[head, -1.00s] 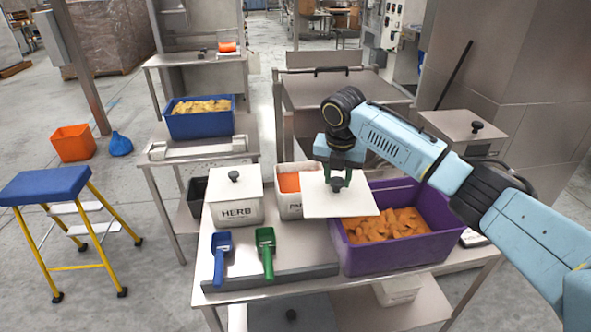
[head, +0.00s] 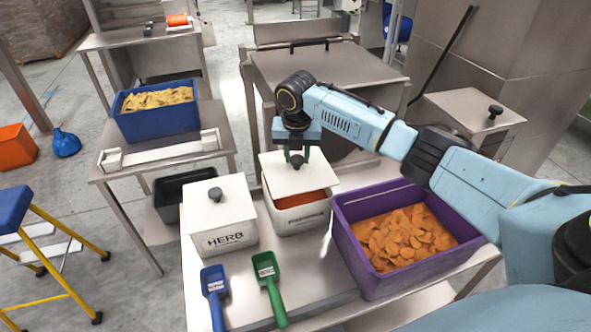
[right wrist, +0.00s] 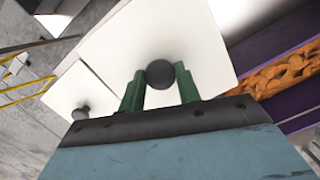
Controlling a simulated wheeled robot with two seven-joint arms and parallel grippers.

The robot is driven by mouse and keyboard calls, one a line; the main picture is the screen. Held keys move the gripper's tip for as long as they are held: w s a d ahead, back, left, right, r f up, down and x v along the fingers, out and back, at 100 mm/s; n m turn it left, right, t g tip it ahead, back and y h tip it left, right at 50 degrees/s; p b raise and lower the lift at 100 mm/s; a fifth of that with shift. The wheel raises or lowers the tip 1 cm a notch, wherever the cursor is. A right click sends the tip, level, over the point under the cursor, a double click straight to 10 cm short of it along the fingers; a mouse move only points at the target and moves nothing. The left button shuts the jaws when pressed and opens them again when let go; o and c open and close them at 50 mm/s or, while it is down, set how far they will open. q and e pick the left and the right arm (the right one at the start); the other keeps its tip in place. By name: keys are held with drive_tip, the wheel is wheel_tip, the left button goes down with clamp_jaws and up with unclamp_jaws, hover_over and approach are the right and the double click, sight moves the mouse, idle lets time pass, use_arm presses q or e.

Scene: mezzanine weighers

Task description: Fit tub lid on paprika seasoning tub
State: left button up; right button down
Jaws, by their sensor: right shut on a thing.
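The paprika seasoning tub (head: 300,220) is white with orange-red powder inside. It stands on the steel table to the right of the lidded herb tub (head: 220,228). My right gripper (head: 296,158) is shut on the dark knob of the white square tub lid (head: 285,177). It holds the lid over the back part of the paprika tub, and powder shows below the lid's front edge. I cannot tell whether the lid touches the rim. In the right wrist view the green fingers flank the knob (right wrist: 160,74) of the lid (right wrist: 180,35). My left gripper is not in view.
A purple crate (head: 350,255) of orange chips stands close to the right of the paprika tub. A blue scoop (head: 214,285) and a green scoop (head: 268,275) lie in front. A blue crate (head: 150,125) stands on the table at back left.

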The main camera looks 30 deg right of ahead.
sight(297, 168)
wheel_tip(297, 168, down, 4)
drive_tip(key=shift+f, duration=0.1)
drive_tip(key=shift+w+f, duration=0.1)
drive_tip(key=shift+f, duration=0.35)
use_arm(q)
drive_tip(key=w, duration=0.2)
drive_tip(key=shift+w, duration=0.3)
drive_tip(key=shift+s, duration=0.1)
use_arm(e)
drive_tip(key=shift+f, duration=0.15)
drive_tip(key=c, duration=1)
unclamp_jaws()
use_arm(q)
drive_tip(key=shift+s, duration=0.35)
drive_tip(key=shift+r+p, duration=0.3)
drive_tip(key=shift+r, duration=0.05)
use_arm(e)
drive_tip(key=r, duration=0.4)
drive_tip(key=s+r, duration=0.1)
drive_tip(key=r, duration=0.3)
drive_tip(key=a+r, duration=0.1)
drive_tip(key=r, duration=0.3)
drive_tip(key=shift+s+r, duration=0.15)
drive_tip(key=shift+s, duration=0.1)
